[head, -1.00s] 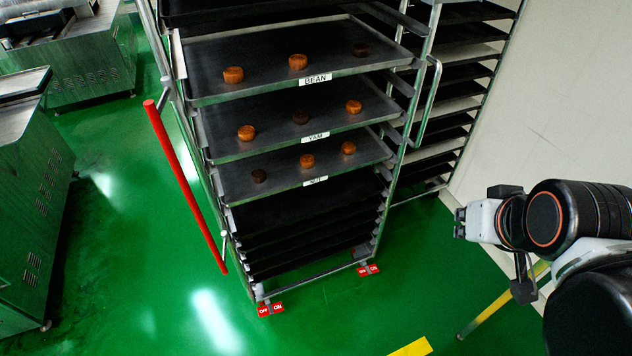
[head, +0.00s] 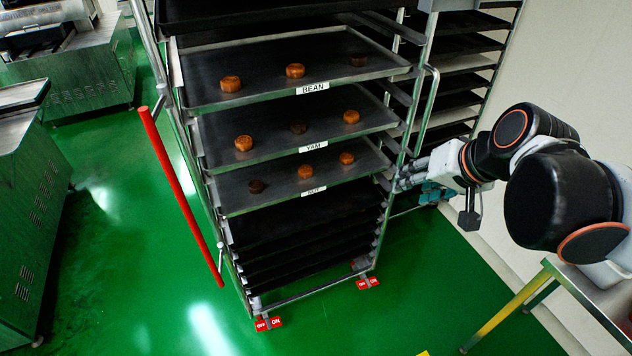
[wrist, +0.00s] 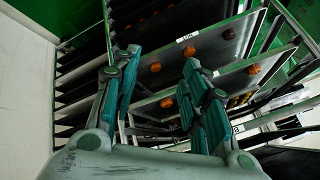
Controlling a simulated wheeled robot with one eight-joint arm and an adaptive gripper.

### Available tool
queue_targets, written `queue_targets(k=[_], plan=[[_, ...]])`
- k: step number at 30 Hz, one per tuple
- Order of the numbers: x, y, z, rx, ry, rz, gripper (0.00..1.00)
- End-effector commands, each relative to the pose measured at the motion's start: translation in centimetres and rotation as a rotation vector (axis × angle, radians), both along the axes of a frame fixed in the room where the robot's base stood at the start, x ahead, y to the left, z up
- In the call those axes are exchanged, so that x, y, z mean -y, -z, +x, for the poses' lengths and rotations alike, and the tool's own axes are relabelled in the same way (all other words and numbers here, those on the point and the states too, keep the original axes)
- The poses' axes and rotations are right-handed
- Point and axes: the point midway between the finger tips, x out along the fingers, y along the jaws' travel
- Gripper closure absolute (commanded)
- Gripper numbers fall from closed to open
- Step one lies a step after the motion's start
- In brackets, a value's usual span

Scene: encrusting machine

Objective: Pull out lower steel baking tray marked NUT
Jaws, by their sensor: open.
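The lower steel tray marked NUT (head: 280,196) sits in the rack below the YAM tray, with its label (head: 314,191) on the front edge. It carries one dark cake (head: 257,186) and two orange-brown cakes (head: 305,172). My gripper (head: 405,178) is beside the rack's right front post, at about the height of this tray and right of its front edge. The wrist view shows its green fingers (wrist: 160,70) spread apart with nothing between them. Trays with orange cakes (wrist: 177,98) lie beyond the fingers there. I cannot tell whether a finger touches the post.
The YAM tray (head: 285,142) and BEAN tray (head: 270,90) are above; dark trays (head: 300,245) are stacked below. A red bar (head: 180,195) stands at the rack's left. A second rack (head: 465,70) is behind. A metal table (head: 600,290) is at the lower right.

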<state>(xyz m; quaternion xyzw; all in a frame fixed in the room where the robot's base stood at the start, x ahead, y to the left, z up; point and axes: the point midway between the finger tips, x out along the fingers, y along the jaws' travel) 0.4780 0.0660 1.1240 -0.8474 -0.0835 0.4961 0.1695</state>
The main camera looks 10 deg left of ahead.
Motion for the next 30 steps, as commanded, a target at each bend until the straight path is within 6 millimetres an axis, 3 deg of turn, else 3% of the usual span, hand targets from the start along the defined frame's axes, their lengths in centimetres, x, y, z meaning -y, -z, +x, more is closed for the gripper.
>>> queue_targets(k=[3, 15, 24, 30], plan=[[-1.4, 1.1, 3.1, -0.022, -0.004, 0.09, 0.59], [-5.7, 5.9, 12.2, -0.084, -0.035, 0.389, 0.59], [-8.0, 11.2, 17.7, -0.114, -0.074, 0.613, 0.59], [-9.0, 15.4, 20.2, -0.129, -0.108, 0.763, 0.59]])
